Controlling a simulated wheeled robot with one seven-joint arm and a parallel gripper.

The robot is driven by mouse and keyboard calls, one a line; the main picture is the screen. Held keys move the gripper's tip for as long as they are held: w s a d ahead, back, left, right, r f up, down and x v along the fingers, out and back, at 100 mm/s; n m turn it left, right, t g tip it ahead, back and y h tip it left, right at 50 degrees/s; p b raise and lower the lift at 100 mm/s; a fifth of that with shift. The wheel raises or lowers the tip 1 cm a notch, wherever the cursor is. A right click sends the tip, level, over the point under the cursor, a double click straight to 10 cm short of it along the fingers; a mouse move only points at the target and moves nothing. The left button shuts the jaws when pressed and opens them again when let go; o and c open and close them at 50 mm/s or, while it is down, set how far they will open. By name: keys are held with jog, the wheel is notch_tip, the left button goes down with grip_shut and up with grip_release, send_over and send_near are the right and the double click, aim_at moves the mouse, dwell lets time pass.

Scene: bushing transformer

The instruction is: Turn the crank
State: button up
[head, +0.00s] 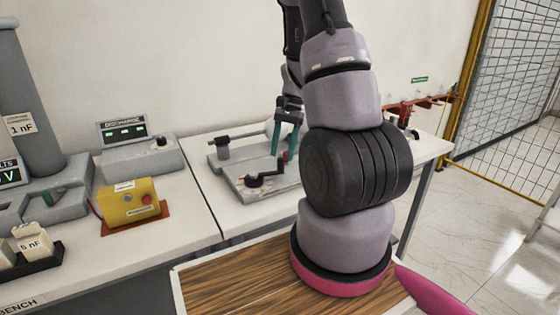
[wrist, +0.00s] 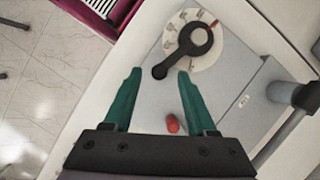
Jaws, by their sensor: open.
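The black crank (head: 262,180) sits on a grey device (head: 243,172) on the right-hand table. In the wrist view the crank (wrist: 188,45) lies over a round white dial (wrist: 212,52), and its narrow arm ends in a small round knob (wrist: 159,72). My gripper (head: 283,152) hangs above the right side of the device, its green fingers pointing down. In the wrist view my gripper (wrist: 159,73) is open, and the crank's knob appears between the two fingertips. I cannot tell whether either finger touches it.
A red knob (wrist: 172,123) shows between the fingers in the wrist view. A grey bar on a post (head: 222,147) stands behind the crank. A yellow box (head: 128,203) and a discharge panel (head: 138,157) are on the left table. A wire fence (head: 515,80) is at right.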

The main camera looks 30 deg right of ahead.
aim_at(281, 158)
jog(key=shift+x, duration=1.75)
grip_shut()
